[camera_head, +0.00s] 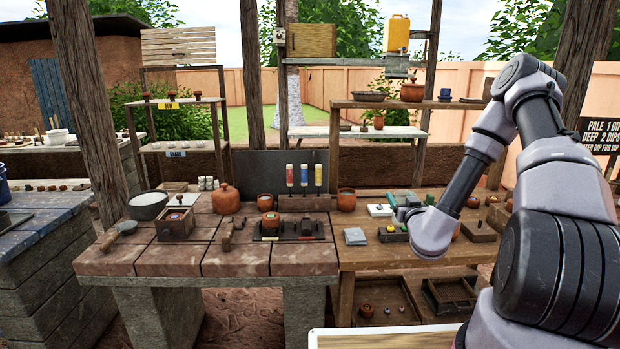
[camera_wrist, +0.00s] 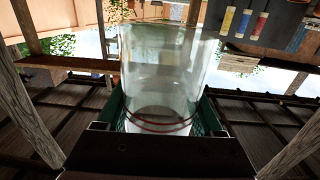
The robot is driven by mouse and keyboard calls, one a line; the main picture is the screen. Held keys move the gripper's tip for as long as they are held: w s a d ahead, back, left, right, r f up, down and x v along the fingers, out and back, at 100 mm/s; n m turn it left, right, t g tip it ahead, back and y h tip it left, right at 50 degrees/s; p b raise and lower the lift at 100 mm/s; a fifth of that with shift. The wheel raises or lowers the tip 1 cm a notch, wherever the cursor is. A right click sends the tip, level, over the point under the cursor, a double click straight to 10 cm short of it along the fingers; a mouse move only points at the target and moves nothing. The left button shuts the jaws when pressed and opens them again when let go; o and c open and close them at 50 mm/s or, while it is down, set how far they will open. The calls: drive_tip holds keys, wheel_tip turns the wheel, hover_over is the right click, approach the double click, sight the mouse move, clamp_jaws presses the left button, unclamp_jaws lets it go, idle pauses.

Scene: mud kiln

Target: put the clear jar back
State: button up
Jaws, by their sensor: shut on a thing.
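The clear jar (camera_wrist: 165,70) fills the middle of the wrist view. It is see-through, with thin dark red lines around it near my gripper. My gripper (camera_wrist: 163,112) is shut on it, with a green finger pad on each side. In the head view my gripper (camera_head: 402,207) is over the right wooden table (camera_head: 365,258), and its dark green and grey parts overlap the things behind. I cannot make out the jar clearly there, nor tell its height above the table.
A grey block (camera_head: 355,237), a white pad (camera_head: 380,210) and a clay cup (camera_head: 346,200) are close to my gripper. Three coloured tubes (camera_head: 304,175) stand at a dark back panel. A raised shelf (camera_head: 400,104) with pots runs behind. The right table's front left is bare.

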drive_tip(key=shift+s+r, duration=0.3)
drive_tip(key=shift+s, duration=0.35)
drive_tip(key=w+d+f, duration=0.3)
drive_tip(key=w+d, duration=0.2)
drive_tip(key=d, duration=0.2)
drive_tip(key=w+d+f, duration=0.4)
drive_tip(key=w+d, duration=0.1)
drive_tip(key=d, duration=0.2)
drive_tip(key=shift+w+d+f+y, duration=0.15)
drive_tip(key=shift+d+y, duration=0.15)
drive_tip(key=shift+d, duration=0.05)
drive_tip(key=shift+f, duration=4.75)
